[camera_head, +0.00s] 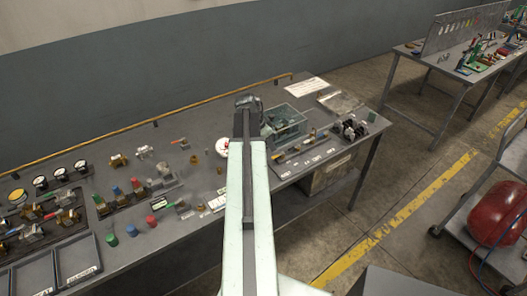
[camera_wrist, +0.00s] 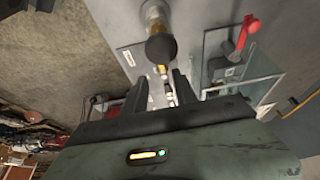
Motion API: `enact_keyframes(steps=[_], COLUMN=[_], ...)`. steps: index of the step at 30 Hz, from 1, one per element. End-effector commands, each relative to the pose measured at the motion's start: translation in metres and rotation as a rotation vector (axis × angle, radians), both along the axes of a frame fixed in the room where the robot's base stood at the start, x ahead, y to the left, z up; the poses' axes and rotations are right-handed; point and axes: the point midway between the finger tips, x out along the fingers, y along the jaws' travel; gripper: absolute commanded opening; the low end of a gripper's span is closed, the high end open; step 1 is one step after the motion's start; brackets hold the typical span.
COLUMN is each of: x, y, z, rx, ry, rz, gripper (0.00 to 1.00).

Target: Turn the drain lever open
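My gripper (camera_wrist: 160,84) shows in the wrist view with its two dark fingers apart and nothing held between them. Brass fittings show beyond the gap, but I cannot tell their distance. A dark round knob on a brass stem (camera_wrist: 161,46) is just above the fingertips in the picture. A red lever (camera_wrist: 247,33) is at the upper right, apart from the fingers. I cannot tell which part is the drain lever. In the head view my gripper (camera_head: 248,104) is over the grey workbench (camera_head: 212,137), and its fingers are too small to make out.
A clear blue-green bin (camera_head: 287,122) stands right of my gripper; a clear bin also shows in the wrist view (camera_wrist: 240,76). Valves and gauges (camera_head: 40,182) crowd the bench's left. A second table (camera_head: 452,62) and a cart with a red tank (camera_head: 497,212) stand right.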

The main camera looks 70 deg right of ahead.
Motion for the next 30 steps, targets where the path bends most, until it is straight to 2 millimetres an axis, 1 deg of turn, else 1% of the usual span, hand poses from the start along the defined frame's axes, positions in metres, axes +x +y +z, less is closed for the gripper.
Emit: enact_keyframes(steps=[5, 8, 11, 18, 21, 29, 30], x=[0.0, 0.0, -0.002, -0.011, -0.013, -0.014, -0.014], y=[0.0, -0.002, -0.006, -0.019, -0.023, -0.024, -0.024], z=[-0.002, -0.009, -0.023, -0.064, -0.074, -0.072, -0.072], rx=[0.0, 0.0, 0.0, 0.001, 0.001, 0.001, 0.001], ry=[0.0, 0.0, 0.0, -0.001, -0.001, -0.001, -0.001], rz=[0.0, 0.001, 0.002, 0.002, 0.002, 0.004, 0.004], gripper=[0.34, 0.34, 0.34, 0.34, 0.34, 0.34, 0.31])
